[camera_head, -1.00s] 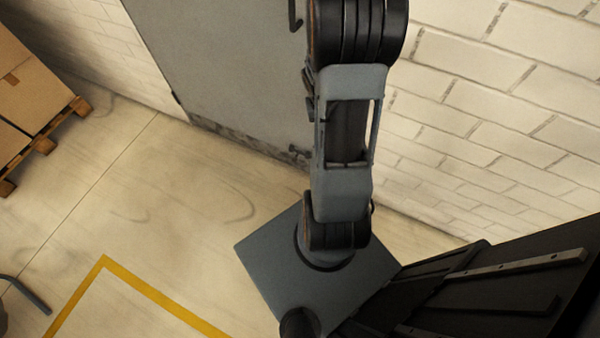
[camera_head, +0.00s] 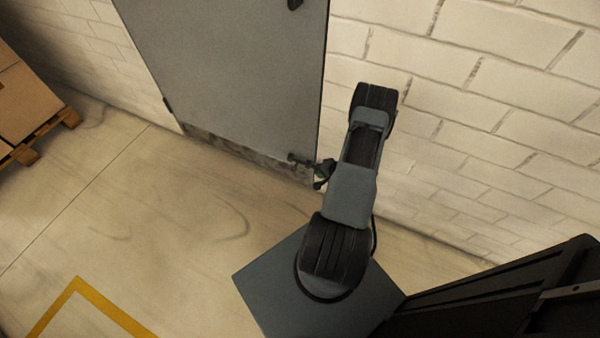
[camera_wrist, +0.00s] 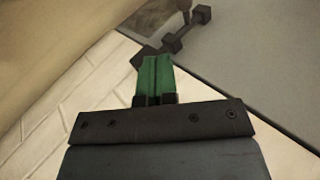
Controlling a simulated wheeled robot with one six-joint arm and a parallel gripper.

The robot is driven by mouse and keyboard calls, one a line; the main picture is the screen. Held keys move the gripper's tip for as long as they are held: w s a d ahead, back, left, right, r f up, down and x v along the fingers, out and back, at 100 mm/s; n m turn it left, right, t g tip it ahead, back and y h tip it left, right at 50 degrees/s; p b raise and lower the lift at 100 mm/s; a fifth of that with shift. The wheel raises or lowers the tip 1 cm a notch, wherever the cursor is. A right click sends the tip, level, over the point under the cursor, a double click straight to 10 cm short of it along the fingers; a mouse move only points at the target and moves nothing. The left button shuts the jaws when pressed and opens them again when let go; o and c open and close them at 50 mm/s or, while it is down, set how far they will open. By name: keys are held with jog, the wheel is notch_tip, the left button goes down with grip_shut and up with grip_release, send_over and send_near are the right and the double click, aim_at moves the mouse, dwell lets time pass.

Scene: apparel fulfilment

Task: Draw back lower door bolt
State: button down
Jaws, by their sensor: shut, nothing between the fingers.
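The grey door (camera_head: 235,75) stands in the white brick wall in the head view. The lower door bolt (camera_head: 297,158) is a small dark fitting at the door's bottom right corner. In the wrist view the bolt (camera_wrist: 173,43) shows as dark blocks and a bar running from the door (camera_wrist: 260,60) toward the wall. My gripper (camera_wrist: 155,62) has green fingers that are closed together and empty. Its tips overlap the bolt's wall-side end in the picture; I cannot tell whether they touch it. In the head view my gripper (camera_head: 323,174) is small and dark, just right of the bolt.
The brick wall (camera_head: 480,100) rises close to the right of my arm. A dark handle (camera_head: 294,4) sits higher on the door. A pallet with boxes (camera_head: 22,100) stands at the far left. The floor (camera_head: 130,215) before the door is clear, with a yellow line (camera_head: 110,312).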

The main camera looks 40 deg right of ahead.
jog(key=shift+f, duration=0.1)
jog(key=w+r+b+x, duration=0.1)
jog(key=b+x, duration=0.4)
jog(key=x, duration=0.8)
jog(key=shift+w+a+r, duration=0.3)
jog(key=shift+w+r, duration=0.05)
jog(key=shift+w, duration=0.15)
jog(key=w, duration=0.1)
jog(key=w+a, duration=0.1)
jog(key=w+a+b, duration=0.1)
jog(key=w, duration=0.1)
jog(key=shift+a, duration=0.1)
jog(key=shift+w+a, duration=0.2)
jog(key=shift+w, duration=0.25)
